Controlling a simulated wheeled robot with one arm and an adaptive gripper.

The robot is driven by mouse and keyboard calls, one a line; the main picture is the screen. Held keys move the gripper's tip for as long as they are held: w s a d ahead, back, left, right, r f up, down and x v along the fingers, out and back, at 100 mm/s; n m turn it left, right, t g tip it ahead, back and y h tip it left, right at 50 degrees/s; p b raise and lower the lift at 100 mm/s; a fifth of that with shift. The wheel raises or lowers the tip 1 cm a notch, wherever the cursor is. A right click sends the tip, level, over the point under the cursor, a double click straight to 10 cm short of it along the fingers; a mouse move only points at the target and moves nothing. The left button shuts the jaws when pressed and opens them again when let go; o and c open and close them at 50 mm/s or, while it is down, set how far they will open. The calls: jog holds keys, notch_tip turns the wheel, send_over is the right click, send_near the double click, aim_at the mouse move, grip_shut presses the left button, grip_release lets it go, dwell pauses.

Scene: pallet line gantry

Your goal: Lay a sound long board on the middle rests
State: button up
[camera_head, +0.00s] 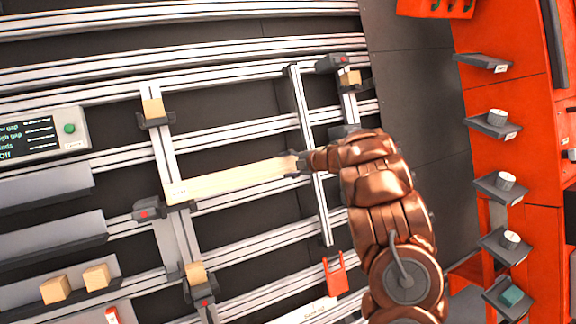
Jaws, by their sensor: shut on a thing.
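A pale long board (235,180) lies slanting across the rails, its left end lower than its right in the picture. My gripper (303,162) is shut on the board's right end. The board's left end, with a small label, is beside the left middle rest (149,208), a dark bracket with a red mark. I cannot tell whether it touches that rest. Another dark rest (343,131) shows above my arm at the right, partly hidden by it. No damage shows on the board's visible face.
Upper rests hold wooden blocks at left (153,108) and right (350,78); a lower left rest holds another (196,272). A control box (45,137) and grey bins (45,230) stand left. A red fork-like piece (336,275) is below. An orange rack (530,235) with small shelves stands right.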

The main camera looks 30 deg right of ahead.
jog(key=shift+s+f, duration=0.15)
jog(key=shift+f, duration=0.1)
dwell(0.5)
jog(key=o, duration=1.6)
jog(key=shift+o, duration=0.2)
jog(key=shift+s, duration=0.1)
jog(key=v, duration=1.2)
